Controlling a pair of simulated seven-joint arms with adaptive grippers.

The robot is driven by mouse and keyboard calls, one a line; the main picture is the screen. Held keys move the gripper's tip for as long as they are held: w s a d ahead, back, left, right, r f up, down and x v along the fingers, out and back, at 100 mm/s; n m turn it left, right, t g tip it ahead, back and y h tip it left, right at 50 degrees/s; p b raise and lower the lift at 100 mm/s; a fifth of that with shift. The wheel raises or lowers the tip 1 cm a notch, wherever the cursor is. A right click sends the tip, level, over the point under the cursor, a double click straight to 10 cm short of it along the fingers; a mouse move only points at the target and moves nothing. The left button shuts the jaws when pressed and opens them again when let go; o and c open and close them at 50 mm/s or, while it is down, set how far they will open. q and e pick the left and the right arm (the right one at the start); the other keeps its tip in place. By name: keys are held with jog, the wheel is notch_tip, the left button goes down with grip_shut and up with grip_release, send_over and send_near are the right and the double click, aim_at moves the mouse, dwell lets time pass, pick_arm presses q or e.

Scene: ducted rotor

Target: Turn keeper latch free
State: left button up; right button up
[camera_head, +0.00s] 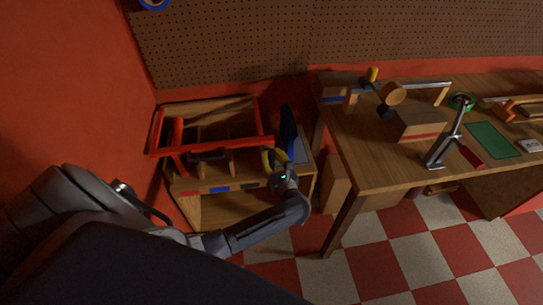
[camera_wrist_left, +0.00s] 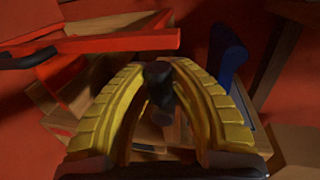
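My left gripper (camera_head: 272,160), with yellow fingers, is low over the right part of a wooden cabinet, beside a red frame (camera_head: 212,149). In the left wrist view its two curved fingers (camera_wrist_left: 162,70) come close together at their tips. A short black knob-like piece (camera_wrist_left: 162,88) shows between the tips. I cannot tell if the fingers touch it, or if it is the keeper latch. The red frame with a dark handle (camera_head: 207,155) also shows at upper left in the left wrist view (camera_wrist_left: 120,42). My right gripper is not in view.
A blue upright piece (camera_head: 288,128) stands just right of my left gripper; it also shows in the left wrist view (camera_wrist_left: 224,55). A wooden table (camera_head: 375,165) with a clamp stand (camera_head: 445,148) and a green mat (camera_head: 492,140) lies to the right. The checkered floor in front is clear.

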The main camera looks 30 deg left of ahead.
pick_arm(q)
grip_shut()
jog(key=shift+d, duration=0.1)
jog(key=w+d+f+m+t, duration=0.1)
jog(key=f+m+t, duration=0.1)
jog(key=m, duration=0.8)
jog(key=w+d+f+m+t+h, duration=0.1)
jog(key=w+d+f+m+t, duration=0.1)
jog(key=m, duration=0.8)
jog(key=shift+d+f, duration=0.25)
jog(key=shift+f, duration=0.2)
jog(key=shift+w+m, duration=0.1)
jog(key=shift+m, duration=0.2)
jog(key=o, duration=0.8)
grip_release()
jog(key=shift+c, duration=0.2)
